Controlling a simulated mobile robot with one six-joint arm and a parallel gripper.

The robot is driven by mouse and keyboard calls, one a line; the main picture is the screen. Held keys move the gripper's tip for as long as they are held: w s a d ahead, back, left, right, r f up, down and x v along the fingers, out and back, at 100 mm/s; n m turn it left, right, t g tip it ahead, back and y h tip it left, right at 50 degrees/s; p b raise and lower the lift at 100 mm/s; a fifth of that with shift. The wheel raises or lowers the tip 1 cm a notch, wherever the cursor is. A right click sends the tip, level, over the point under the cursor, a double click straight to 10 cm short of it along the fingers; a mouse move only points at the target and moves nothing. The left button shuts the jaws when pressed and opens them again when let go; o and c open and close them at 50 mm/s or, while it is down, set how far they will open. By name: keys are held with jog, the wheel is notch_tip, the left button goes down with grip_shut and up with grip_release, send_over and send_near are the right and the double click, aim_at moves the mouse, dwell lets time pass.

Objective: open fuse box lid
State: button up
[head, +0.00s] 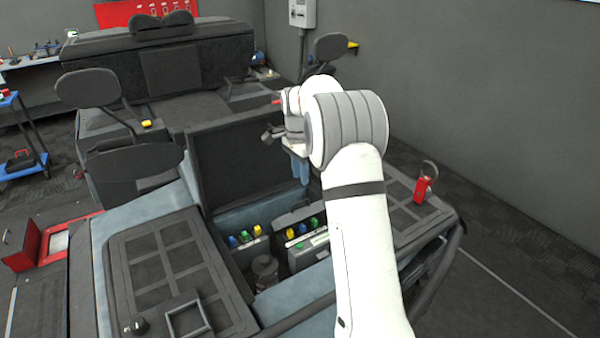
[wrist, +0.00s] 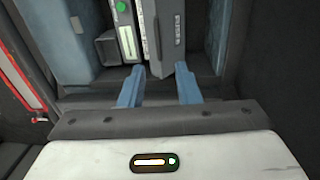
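My gripper (head: 299,170) points down over the open bay of the vehicle, its blue fingers partly behind my arm. In the wrist view its two fingers (wrist: 160,80) are apart with nothing held between them. A grey box with blue, green and yellow caps (head: 304,228) sits in the bay below; a dark grey panel (head: 293,214), seemingly its lid, stands raised behind the caps. In the wrist view, a dark panel (wrist: 167,35) stands beside a box face with a green cap (wrist: 122,7). Its near end shows between the fingertips; contact cannot be told.
Another box with coloured caps (head: 245,237) stands to the left in the bay, near a dark round cap (head: 264,268). A large dark panel (head: 245,160) stands upright behind the bay. A red padlock-like item (head: 421,190) sits on the right cover. A red toolbox (head: 22,247) lies left.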

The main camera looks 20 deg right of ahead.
jog(key=shift+s+d, duration=0.1)
jog(key=shift+s, duration=0.05)
jog(key=shift+c, duration=1.3)
jog(key=shift+s+d+t+b, duration=0.1)
jog(key=shift+s+t+b, duration=0.25)
jog(key=shift+b, duration=0.3)
jog(key=shift+c, duration=0.9)
jog(key=s+t+b, duration=0.1)
jog(key=s+b, duration=0.1)
jog(key=s, duration=0.1)
jog(key=s+d+t+y+b, duration=0.1)
jog(key=s+t+b, duration=0.1)
jog(key=s, duration=0.2)
jog(key=s+d+r+t+b, duration=0.1)
jog(key=s+b, duration=0.2)
jog(key=shift+s+t+y, duration=0.15)
jog(key=shift+t+y, duration=0.15)
jog(key=shift+t, duration=0.05)
grip_shut()
jog(key=p, duration=0.2)
send_over(301, 209)
jog(key=s, duration=0.2)
jog(key=f, duration=0.8)
jog(key=shift+s+d+f, duration=0.15)
jog(key=shift+d+f, duration=0.1)
jog(key=shift+f, duration=0.1)
jog(key=shift+d+r, duration=0.1)
